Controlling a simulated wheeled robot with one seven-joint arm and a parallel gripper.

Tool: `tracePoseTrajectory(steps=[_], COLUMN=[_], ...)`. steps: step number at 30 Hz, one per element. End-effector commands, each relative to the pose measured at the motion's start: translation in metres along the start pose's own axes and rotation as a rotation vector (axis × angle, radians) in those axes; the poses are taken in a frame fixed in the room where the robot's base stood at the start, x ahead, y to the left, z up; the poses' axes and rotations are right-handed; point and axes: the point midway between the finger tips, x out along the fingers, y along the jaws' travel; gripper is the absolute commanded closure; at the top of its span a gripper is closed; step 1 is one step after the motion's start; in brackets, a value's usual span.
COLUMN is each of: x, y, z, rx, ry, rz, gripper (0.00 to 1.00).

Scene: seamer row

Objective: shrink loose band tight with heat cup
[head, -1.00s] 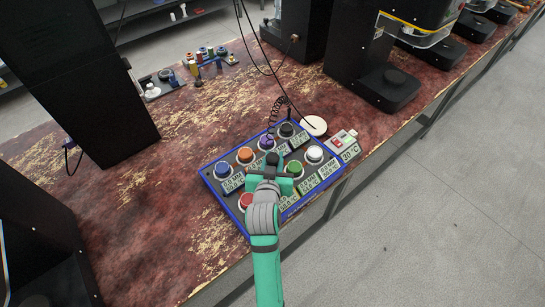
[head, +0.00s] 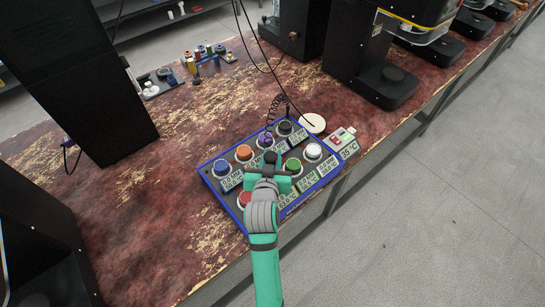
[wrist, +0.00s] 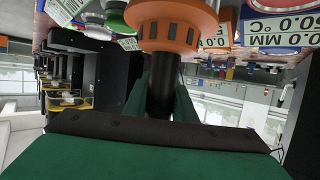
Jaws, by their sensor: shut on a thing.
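My gripper (head: 269,178) is over the front row of the blue-edged tray (head: 208,180), between the red and green caps. In the wrist view, its green fingers (wrist: 165,92) are shut on the black handle of the heat cup. The orange slotted body of the heat cup (wrist: 166,34) is at the tray end of the handle; its mouth is out of frame. I cannot make out the loose band; the spot under the cup is hidden. A small controller (head: 343,141) reads 35 °C.
A coiled black cord (head: 274,108) runs behind the tray. Black machines (head: 80,75) stand left and behind. The worn bench is clear left of the tray.

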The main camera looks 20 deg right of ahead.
Motion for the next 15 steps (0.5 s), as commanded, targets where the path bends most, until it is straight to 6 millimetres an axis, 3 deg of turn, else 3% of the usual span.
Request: tracePoseTrajectory(steps=[9, 15], x=[0.0, -0.005], y=[0.004, 0.009], z=[-0.002, -0.02], rx=[0.002, 0.007], ry=[0.002, 0.006], rz=[0.006, 0.012], gripper=[1.0, 1.0])
